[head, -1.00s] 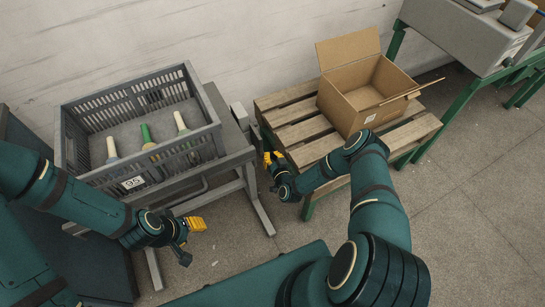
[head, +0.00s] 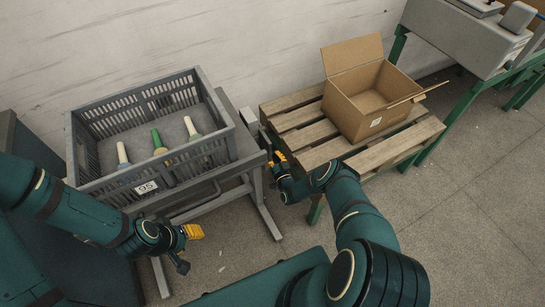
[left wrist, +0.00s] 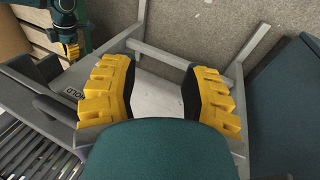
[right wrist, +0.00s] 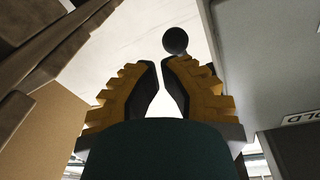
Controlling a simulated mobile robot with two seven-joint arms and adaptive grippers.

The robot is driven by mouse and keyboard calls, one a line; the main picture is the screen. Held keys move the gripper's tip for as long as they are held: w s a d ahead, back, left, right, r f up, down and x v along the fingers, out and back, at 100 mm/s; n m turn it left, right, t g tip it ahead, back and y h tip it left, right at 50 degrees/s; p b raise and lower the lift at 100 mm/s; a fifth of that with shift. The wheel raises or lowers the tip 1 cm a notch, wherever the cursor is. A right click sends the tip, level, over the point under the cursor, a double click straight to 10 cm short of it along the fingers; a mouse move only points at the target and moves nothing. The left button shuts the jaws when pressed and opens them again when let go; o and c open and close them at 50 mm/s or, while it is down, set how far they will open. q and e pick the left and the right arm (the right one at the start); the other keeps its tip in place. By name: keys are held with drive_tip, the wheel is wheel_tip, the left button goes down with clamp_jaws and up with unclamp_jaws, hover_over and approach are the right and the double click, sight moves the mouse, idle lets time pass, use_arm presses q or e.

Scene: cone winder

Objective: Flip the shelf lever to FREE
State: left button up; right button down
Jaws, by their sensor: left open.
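The shelf lever shows in the right wrist view as a round black knob (right wrist: 175,40), just beyond the fingertips of my right gripper (right wrist: 160,66). Its stem is mostly hidden. Those fingers have a narrow gap with nothing between them. In the head view my right gripper (head: 277,160) is at the right end of the grey shelf stand (head: 246,160), beside the pallet. A label on the stand, partly cut off, reads "LD" in the right wrist view (right wrist: 302,119); the left wrist view shows "HOLD" (left wrist: 75,96). My left gripper (head: 190,248) is open and empty, in front of the stand.
A grey slatted crate (head: 97,150) with several yarn cones sits on the stand. An open cardboard box (head: 360,115) stands on a wooden pallet (head: 300,140) to the right. A grey machine on green legs (head: 460,40) is at the far right. Floor in front is clear.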

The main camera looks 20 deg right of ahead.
idle(0.7)
drive_tip(key=s+f, duration=0.1)
drive_tip(key=s, duration=1.1)
drive_tip(key=shift+a, duration=0.15)
drive_tip(key=shift+w, duration=0.15)
drive_tip(key=s+a+r+g+y, duration=0.3)
drive_tip(key=a+r+g, duration=0.1)
drive_tip(key=a+g, duration=0.45)
drive_tip(key=s+a+r+g, duration=0.2)
drive_tip(key=s+r+g, duration=0.15)
drive_tip(key=s, duration=0.35)
drive_tip(key=s+a+r+g+y, duration=0.1)
drive_tip(key=s+a+r+g, duration=0.1)
drive_tip(key=s+r+g, duration=0.3)
drive_tip(key=s+a+r+g, duration=0.2)
drive_tip(key=s+a+r, duration=0.1)
drive_tip(key=s, duration=0.5)
drive_tip(key=w+a+r+n+t, duration=0.2)
drive_tip(key=w+r, duration=0.3)
drive_tip(key=shift+w+r, duration=0.35)
